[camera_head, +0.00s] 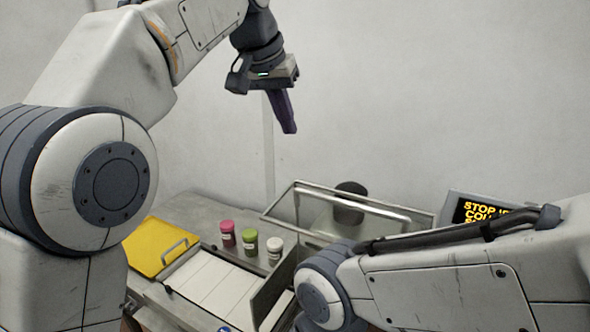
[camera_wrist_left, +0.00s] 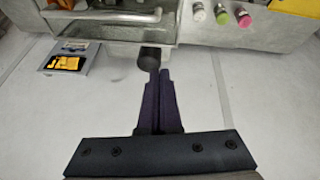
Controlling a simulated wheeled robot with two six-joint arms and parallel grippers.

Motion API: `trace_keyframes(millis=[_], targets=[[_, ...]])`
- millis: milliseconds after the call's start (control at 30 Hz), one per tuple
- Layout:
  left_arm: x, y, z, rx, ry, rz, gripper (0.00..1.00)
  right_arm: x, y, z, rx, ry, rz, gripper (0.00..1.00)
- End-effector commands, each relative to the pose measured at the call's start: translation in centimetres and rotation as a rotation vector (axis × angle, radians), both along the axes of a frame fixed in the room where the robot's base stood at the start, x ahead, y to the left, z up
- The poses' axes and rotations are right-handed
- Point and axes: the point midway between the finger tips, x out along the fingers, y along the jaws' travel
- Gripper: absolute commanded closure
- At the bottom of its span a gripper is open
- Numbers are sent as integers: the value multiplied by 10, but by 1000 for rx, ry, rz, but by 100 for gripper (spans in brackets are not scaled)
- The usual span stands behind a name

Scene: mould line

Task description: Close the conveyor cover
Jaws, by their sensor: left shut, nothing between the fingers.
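A yellow panel with a metal handle (camera_head: 160,247), which looks like the conveyor cover, lies at the left end of the conveyor. The white belt sections (camera_head: 213,288) to its right are uncovered. A yellow corner (camera_wrist_left: 294,7) also shows at the top right of the left wrist view. My left gripper (camera_head: 290,131) is raised in front of the back wall, high above the machine and well away from the panel. Its dark fingers (camera_wrist_left: 158,72) are together with nothing between them. My right arm crosses the lower right, but its gripper is out of view.
Red, green and white-capped jars (camera_head: 228,234) stand behind the belt. A clear metal-framed box (camera_head: 400,214) with a black-topped vessel (camera_head: 350,203) is right of them. A display (camera_head: 470,211) stands farther right. A dark upright plate (camera_head: 268,296) borders the belt's right end.

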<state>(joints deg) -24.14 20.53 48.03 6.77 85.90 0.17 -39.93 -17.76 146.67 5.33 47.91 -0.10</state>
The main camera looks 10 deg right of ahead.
Motion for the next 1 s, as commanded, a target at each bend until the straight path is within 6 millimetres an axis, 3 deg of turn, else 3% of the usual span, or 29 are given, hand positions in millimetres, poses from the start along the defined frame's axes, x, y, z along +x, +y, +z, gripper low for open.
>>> trace_keyframes(millis=[500, 1000], targets=[[33, -28, -88, 2, 2, -1, 100, 0, 0, 0, 0, 0, 0, 33], [5, -16, -111, -1, -2, -1, 100, 0, 0, -2, 0, 0, 0, 33]])
